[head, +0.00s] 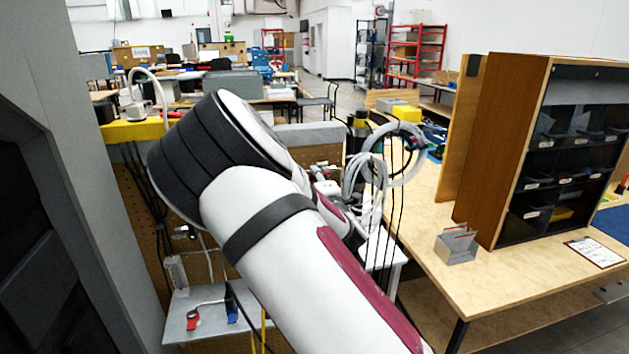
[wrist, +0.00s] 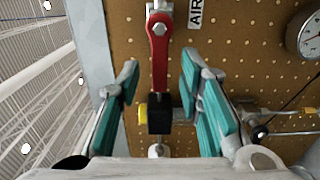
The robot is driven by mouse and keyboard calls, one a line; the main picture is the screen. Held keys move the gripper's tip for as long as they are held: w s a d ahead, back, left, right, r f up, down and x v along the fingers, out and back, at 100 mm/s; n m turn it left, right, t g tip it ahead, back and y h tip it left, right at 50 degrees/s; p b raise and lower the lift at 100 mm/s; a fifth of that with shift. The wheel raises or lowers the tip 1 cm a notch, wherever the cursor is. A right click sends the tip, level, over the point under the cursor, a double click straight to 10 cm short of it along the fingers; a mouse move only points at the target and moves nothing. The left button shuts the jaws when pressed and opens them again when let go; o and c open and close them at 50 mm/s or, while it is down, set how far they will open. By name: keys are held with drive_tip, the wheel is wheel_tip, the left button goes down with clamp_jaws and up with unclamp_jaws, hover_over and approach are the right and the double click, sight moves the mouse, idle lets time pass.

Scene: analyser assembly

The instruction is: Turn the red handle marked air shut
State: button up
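The red handle (wrist: 159,60) shows in the wrist view on a brown pegboard, beside a white label (wrist: 196,12) reading AIR. It runs up and down in the picture, with a round bolt near its top. My gripper (wrist: 160,66) is open, with one teal-padded finger on each side of the handle. Gaps show between the handle and both fingers, and I see no contact. A black block with a yellow end (wrist: 154,114) lies below the handle, between the fingers. In the head view my arm covers the middle, and I cannot make out the handle or fingertips.
A round gauge (wrist: 306,32) and thin metal tubing (wrist: 275,112) are right of the handle. In the head view, coiled grey hoses (head: 368,180) hang right of my arm. A wooden bench (head: 500,275) with a bin cabinet (head: 515,150) stands at the right.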

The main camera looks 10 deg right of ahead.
drive_tip(key=shift+w, duration=0.35)
drive_tip(key=shift+c, duration=0.5)
clamp_jaws()
